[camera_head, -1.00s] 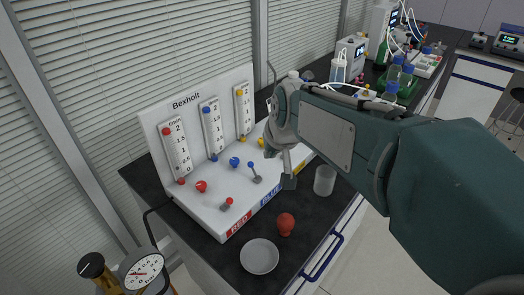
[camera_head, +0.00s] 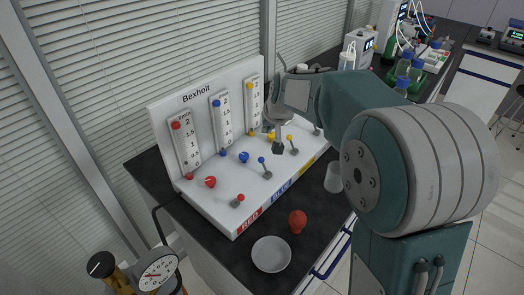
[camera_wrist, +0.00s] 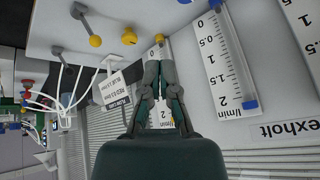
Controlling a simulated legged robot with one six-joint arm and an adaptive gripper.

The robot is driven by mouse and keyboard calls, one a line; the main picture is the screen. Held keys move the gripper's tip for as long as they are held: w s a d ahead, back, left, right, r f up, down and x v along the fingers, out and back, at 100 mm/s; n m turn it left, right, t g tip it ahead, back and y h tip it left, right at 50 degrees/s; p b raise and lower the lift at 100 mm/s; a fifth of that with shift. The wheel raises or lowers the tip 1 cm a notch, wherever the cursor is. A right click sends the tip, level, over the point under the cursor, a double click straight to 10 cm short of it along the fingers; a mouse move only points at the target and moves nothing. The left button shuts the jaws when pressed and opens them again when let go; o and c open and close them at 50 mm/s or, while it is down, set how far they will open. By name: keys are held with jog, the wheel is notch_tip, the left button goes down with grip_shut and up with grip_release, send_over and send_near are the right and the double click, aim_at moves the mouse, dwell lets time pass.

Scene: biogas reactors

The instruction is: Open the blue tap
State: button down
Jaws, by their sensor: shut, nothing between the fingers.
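The blue tap (camera_head: 264,168) is a small lever with a blue ball on top, on the white sloped panel in the head view. A round blue knob (camera_head: 244,157) sits behind it to the left. The blue lever is not visible there.
The panel carries a red knob (camera_head: 210,182), a red lever (camera_head: 238,201), a yellow knob (camera_head: 271,136) and a yellow lever (camera_head: 292,145). Scale tubes stand behind. A red object (camera_head: 297,221), a white dish (camera_head: 271,254) and a glass beaker (camera_head: 333,178) stand in front.

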aim_at(264, 166)
jog(key=x, duration=1)
jog(key=shift+f, duration=0.1)
jog(key=shift+s+d+f, duration=0.1)
jog(key=shift+s+f, duration=0.05)
jog(key=shift+s, duration=0.85)
jog(key=shift+s+f, duration=0.15)
jog(key=shift+s, duration=0.8)
jog(key=shift+s+d+r, duration=0.2)
jog(key=shift+s+d, duration=0.2)
jog(key=shift+s, duration=0.05)
jog(key=shift+s+d+r, duration=0.25)
jog(key=shift+s+d, duration=0.5)
jog(key=shift+s+d+f, duration=0.15)
jog(key=shift+s+d, duration=0.15)
jog(key=shift+s, duration=0.05)
jog(key=shift+s+d, duration=0.1)
jog(key=shift+d, duration=0.15)
